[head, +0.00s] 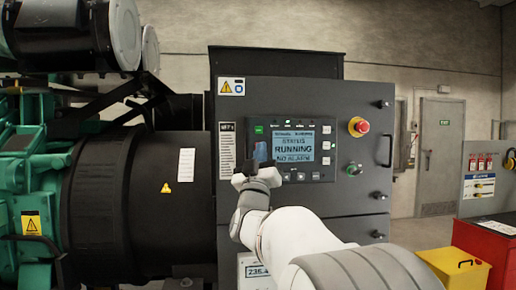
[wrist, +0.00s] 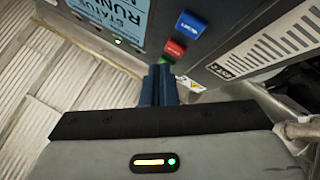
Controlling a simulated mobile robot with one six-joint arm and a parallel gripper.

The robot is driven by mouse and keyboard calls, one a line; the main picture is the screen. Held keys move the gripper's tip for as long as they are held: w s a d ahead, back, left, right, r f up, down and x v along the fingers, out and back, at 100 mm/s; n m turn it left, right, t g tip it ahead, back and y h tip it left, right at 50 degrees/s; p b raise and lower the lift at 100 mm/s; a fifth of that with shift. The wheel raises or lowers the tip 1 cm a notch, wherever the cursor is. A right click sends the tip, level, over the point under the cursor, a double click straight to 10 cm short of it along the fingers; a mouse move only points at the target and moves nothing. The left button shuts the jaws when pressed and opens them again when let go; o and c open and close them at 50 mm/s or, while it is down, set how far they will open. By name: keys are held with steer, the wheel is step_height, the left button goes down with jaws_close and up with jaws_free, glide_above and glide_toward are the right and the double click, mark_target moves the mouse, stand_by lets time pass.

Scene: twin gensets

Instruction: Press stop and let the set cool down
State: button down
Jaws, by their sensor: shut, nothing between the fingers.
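The control panel carries a lit screen (head: 294,146) reading STATUS, RUNNING and NO ALARM; part of it shows in the wrist view (wrist: 108,18). In the wrist view a blue button (wrist: 190,25) and a red button (wrist: 175,49) sit beside the screen, with a green one (wrist: 168,61) partly hidden by my fingertips. My gripper (head: 260,152) is shut and empty, its blue fingers at the screen's left side. In the wrist view my fingertips (wrist: 159,70) are just short of the red button in the picture. Whether they touch the panel cannot be told.
A black door handle (head: 387,150) sticks out further right. The green engine (head: 30,170) stands left. Yellow and red boxes (head: 485,258) stand lower right.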

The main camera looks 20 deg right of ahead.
steer(key=shift+w+d+b, duration=0.1)
steer(key=shift+w+b, duration=0.2)
steer(key=shift+w, duration=0.1)
steer(key=shift+w+d, duration=0.1)
steer(key=shift+w, duration=0.3)
stand_by(0.6)
steer(key=shift+b, duration=0.35)
steer(key=shift+s+a+b, duration=0.25)
steer(key=shift+s+b, duration=0.5)
steer(key=shift+s, duration=0.1)
steer(key=shift+f, duration=0.1)
steer(key=s+a+b, duration=0.1)
steer(key=s+b, duration=0.3)
steer(key=s, duration=0.1)
steer(key=shift+s+a+b, duration=0.3)
steer(key=shift+s, duration=0.1)
